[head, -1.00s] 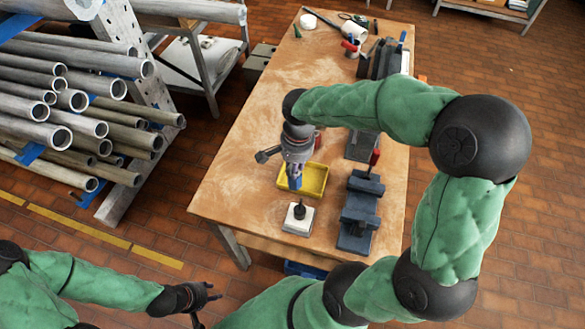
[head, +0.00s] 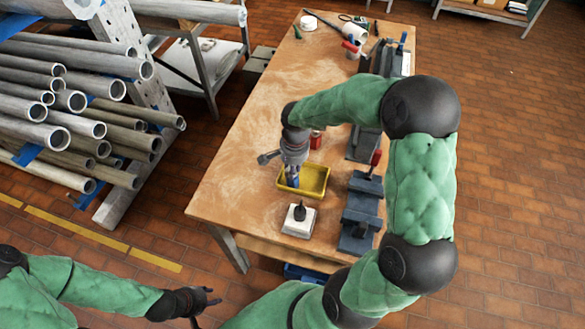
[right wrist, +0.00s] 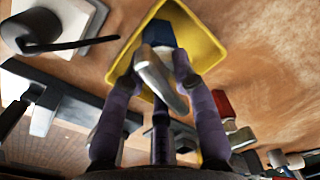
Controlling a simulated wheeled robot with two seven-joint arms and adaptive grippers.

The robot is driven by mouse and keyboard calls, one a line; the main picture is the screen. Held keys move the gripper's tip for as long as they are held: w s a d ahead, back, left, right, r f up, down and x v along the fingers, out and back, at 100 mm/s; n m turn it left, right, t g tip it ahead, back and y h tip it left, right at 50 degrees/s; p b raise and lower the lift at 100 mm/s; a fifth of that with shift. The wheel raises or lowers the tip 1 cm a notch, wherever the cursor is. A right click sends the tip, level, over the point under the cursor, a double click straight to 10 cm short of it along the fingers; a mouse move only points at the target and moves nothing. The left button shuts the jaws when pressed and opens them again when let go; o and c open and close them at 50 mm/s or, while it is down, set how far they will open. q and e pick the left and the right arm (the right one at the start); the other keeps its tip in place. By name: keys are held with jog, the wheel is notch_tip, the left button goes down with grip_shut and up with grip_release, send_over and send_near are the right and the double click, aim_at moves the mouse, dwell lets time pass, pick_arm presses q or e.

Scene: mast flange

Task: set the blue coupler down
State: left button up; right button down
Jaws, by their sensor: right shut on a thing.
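My right gripper (head: 291,172) points down over the left part of the yellow tray (head: 322,182). It is shut on the blue coupler (head: 293,182), which hangs beneath it. In the right wrist view the coupler (right wrist: 158,33) shows between the purple fingers, against the yellow tray (right wrist: 206,48). Whether it touches the tray floor I cannot tell; the fingers hide part of it. My left gripper (head: 208,302) is open and empty, low at the left, off the table.
A white block with a black post (head: 298,221) stands just in front of the tray. A dark blue vise (head: 361,210) is to its right. A red can (head: 316,139) stands behind the tray. The table's left half is clear. Pipes (head: 60,100) lie racked at the left.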

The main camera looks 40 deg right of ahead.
jog(key=shift+f, duration=0.1)
jog(key=c, duration=1)
grip_release()
jog(key=shift+r, duration=0.2)
jog(key=shift+r, duration=0.3)
jog(key=r, duration=0.3)
jog(key=r+p, duration=0.1)
jog(key=r, duration=0.3)
jog(key=r+p, duration=0.1)
jog(key=r, duration=0.3)
jog(key=shift+s+d+r, duration=0.15)
jog(key=shift+s+r, duration=0.05)
jog(key=shift+s, duration=0.1)
